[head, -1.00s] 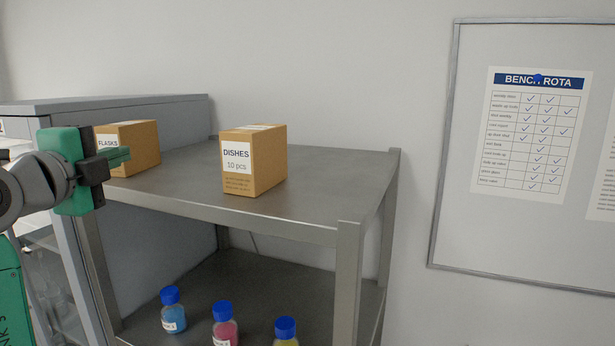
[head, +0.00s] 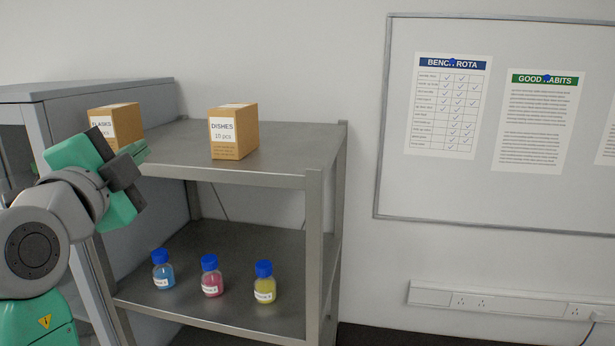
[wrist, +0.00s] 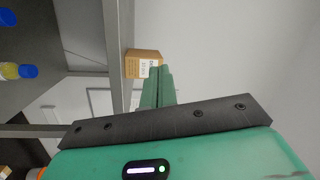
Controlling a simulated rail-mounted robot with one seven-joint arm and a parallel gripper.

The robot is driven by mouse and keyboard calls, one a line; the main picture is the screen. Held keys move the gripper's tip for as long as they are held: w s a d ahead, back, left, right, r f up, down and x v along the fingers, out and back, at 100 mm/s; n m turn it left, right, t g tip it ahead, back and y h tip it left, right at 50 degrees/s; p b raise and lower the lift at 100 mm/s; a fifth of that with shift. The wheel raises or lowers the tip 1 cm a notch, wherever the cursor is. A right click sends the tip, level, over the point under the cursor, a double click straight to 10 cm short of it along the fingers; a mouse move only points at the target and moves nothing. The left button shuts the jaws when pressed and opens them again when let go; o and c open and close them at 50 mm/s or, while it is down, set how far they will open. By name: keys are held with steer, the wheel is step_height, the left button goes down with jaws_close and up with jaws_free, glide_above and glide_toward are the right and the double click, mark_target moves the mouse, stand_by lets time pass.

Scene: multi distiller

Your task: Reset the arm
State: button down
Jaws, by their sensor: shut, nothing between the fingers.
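My gripper (head: 136,152) is at the left of the head view, with its green fingers pointing right and slightly up. It is shut and empty. It is in front of the shelf unit and partly overlaps the flasks box in the picture. The wrist view also shows the shut fingers (wrist: 158,88), close together, with a cardboard box beyond their tips. I cannot tell the gap between the gripper and the shelf.
A metal shelf unit (head: 270,180) bears a FLASKS box (head: 127,118) and a DISHES box (head: 233,133) on top. Blue (head: 163,272), pink (head: 211,279) and yellow (head: 264,286) bottles stand below. A grey cabinet (head: 120,92) is at left. A whiteboard (head: 450,200) hangs at right.

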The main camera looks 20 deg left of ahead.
steer(key=w+d+r+n+t+h+p, duration=0.1)
steer(key=d+n+t+h+p, duration=0.1)
steer(key=d, duration=1.1)
steer(key=d+r+n+t+h+p, duration=0.1)
steer(key=d+n+t+p, duration=0.15)
steer(key=d, duration=0.95)
steer(key=s+d+r+n+t+h+p, duration=0.1)
steer(key=s+d+n+h, duration=0.1)
steer(key=s+d, duration=0.3)
steer(key=s+d+r+n+t+h+p, duration=0.1)
steer(key=s+d, duration=0.4)
steer(key=d, duration=0.6)
steer(key=shift+d+r+n+t+h, duration=0.25)
steer(key=shift+r+n+t+h, duration=0.3)
steer(key=shift+n, duration=0.4)
